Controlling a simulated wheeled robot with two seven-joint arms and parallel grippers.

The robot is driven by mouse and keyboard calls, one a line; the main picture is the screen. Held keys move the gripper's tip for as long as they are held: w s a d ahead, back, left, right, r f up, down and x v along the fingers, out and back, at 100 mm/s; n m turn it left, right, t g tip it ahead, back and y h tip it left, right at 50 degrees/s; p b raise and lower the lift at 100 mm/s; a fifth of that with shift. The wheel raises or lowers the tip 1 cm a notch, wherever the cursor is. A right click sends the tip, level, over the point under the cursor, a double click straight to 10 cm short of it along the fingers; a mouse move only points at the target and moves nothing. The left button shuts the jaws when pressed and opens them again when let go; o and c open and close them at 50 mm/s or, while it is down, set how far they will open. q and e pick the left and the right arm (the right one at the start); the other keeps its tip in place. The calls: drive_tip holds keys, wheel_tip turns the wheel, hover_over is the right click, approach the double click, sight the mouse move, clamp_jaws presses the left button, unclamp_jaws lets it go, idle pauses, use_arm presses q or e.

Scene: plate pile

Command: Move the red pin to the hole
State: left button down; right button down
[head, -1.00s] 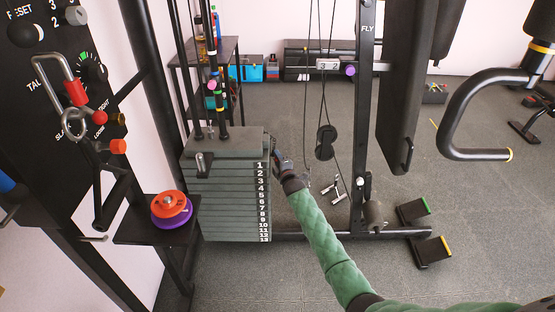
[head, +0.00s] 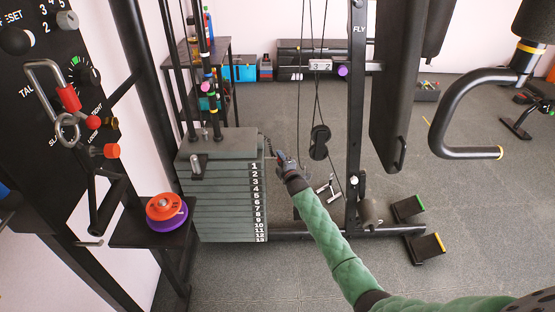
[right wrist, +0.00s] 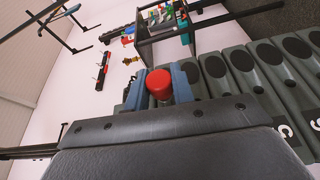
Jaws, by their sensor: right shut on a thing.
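The red pin (right wrist: 159,85) shows its round red head in the right wrist view, between the blue finger pads of my right gripper (right wrist: 160,82). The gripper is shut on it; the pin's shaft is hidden. In the head view my right gripper (head: 281,158) is just right of the numbered weight stack (head: 215,190), near its top plates, with a small gap between. The pin is too small to make out there. Dark oval holes (right wrist: 267,52) show in the grey plates in the right wrist view. Which hole lines up with the pin cannot be told. My left gripper is not in view.
A black upright post (head: 356,120) and hanging cables with a pulley (head: 319,142) stand right of my gripper. Orange and purple discs (head: 166,212) lie on a small shelf left of the stack.

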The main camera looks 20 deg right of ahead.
drive_tip(key=shift+s+d+p, duration=0.1)
drive_tip(key=shift+s+d, duration=0.15)
drive_tip(key=shift+d, duration=0.6)
drive_tip(key=shift+s+d+p, duration=0.15)
drive_tip(key=shift+s+d, duration=0.1)
drive_tip(key=shift+d, duration=0.55)
drive_tip(key=shift+s+d+p, duration=0.1)
drive_tip(key=shift+s+d, duration=0.15)
drive_tip(key=shift+d, duration=0.6)
drive_tip(key=shift+n+p, duration=0.35)
drive_tip(key=shift+n, duration=0.05)
drive_tip(key=shift+f, duration=0.1)
wheel_tip(320, 180, down, 4)
drive_tip(key=b, duration=0.3)
drive_tip(key=shift+w, duration=0.1)
drive_tip(key=shift+w+a+r, duration=0.15)
drive_tip(key=shift+a+r, duration=0.05)
drive_tip(key=shift+a, duration=0.55)
drive_tip(key=shift+a+b, duration=0.1)
drive_tip(key=shift+b, duration=0.2)
